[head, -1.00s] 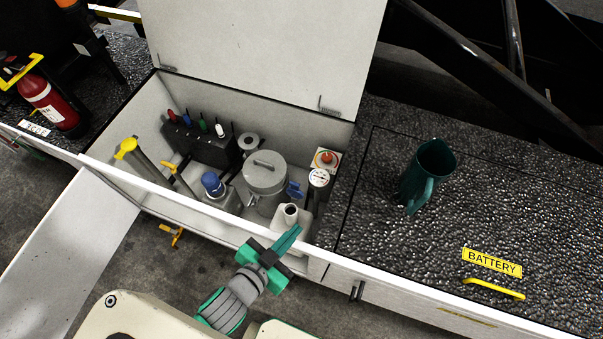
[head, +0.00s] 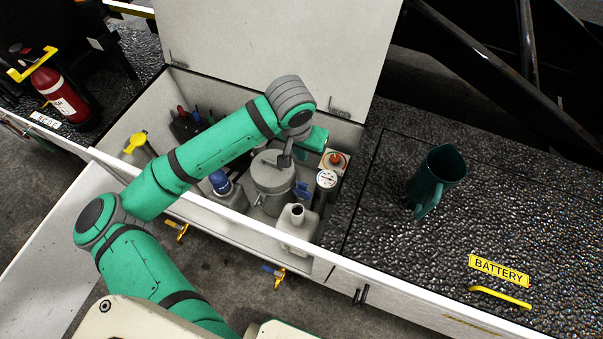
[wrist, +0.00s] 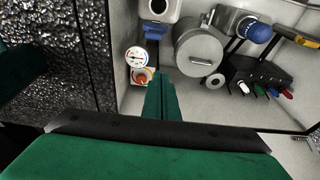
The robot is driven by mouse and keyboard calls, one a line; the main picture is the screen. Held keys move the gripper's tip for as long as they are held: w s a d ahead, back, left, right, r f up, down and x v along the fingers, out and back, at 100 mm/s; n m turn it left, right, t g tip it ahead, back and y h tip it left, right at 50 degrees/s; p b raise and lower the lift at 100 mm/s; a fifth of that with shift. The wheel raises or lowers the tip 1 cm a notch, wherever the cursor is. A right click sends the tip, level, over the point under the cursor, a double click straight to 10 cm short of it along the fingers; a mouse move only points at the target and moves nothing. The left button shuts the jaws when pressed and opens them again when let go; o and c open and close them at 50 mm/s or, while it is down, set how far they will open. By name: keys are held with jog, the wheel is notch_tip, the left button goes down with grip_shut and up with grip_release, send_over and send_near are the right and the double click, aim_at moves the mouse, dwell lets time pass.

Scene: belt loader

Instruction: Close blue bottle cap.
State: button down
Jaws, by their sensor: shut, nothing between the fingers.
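The pale bottle (head: 291,234) with an open round neck stands at the front right of the box in the head view. Its neck is at the top edge of the wrist view (wrist: 158,8). A blue part (head: 302,190) sits just behind the neck; it also shows in the wrist view (wrist: 155,57). I cannot tell whether it is joined to the bottle. My gripper (wrist: 160,82) is shut and empty, its fingertips pointing towards the blue part, with a gap I cannot judge.
A blue-domed unit (head: 219,182) stands further left. The raised lid (head: 280,50) bounds the back. A green jug (head: 430,180) stands on the right deck.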

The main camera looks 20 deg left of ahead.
notch_tip(320, 180, up, 2)
jog(key=d+r+g, duration=0.1)
jog(key=d, duration=0.1)
send_over(303, 191)
jog(key=w, duration=0.2)
notch_tip(303, 191, down, 9)
jog(key=shift+a+f, duration=0.15)
jog(key=shift+a, duration=0.05)
jog(key=shift+w, duration=0.15)
